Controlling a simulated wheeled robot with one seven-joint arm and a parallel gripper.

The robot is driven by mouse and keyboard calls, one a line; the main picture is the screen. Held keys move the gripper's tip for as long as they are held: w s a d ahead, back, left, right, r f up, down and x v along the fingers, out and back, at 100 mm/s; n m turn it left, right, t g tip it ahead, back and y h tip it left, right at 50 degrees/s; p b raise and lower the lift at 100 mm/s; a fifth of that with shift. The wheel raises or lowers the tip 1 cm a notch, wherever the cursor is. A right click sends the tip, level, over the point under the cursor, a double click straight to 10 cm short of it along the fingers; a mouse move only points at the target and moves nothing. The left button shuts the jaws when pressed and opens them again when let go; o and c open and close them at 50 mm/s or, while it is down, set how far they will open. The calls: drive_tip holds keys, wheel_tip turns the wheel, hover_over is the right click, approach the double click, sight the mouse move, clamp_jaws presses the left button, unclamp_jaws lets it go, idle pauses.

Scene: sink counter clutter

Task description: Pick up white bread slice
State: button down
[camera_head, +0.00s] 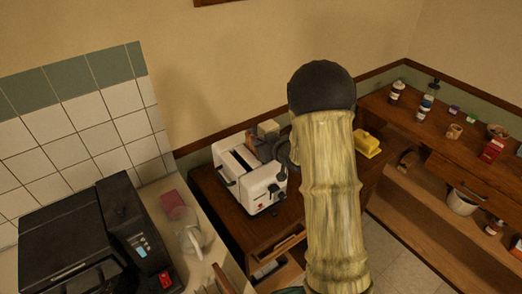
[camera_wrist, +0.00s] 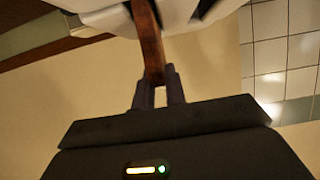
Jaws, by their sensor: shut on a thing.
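In the wrist view my gripper (camera_wrist: 158,88) is shut on a thin brown slab seen edge-on, which I take to be the white bread slice (camera_wrist: 150,45). The slab runs from between the fingertips up to the white toaster (camera_wrist: 105,15) at the top of the picture. I cannot tell whether its far end is still inside a slot. In the head view the white toaster (camera_head: 250,180) stands on a brown wooden cabinet.
A black coffee machine (camera_head: 85,240) and a clear jug (camera_head: 193,240) stand at the lower left. A yellow butter dish (camera_head: 366,144) is right of my arm. Wooden shelves (camera_head: 450,150) with bottles and small boxes line the right. A tiled wall (camera_head: 85,130) rises at the left.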

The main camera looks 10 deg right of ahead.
wheel_tip(320, 180, up, 6)
drive_tip(key=shift+r+b, duration=0.25)
drive_tip(key=shift+b, duration=0.15)
idle(0.5)
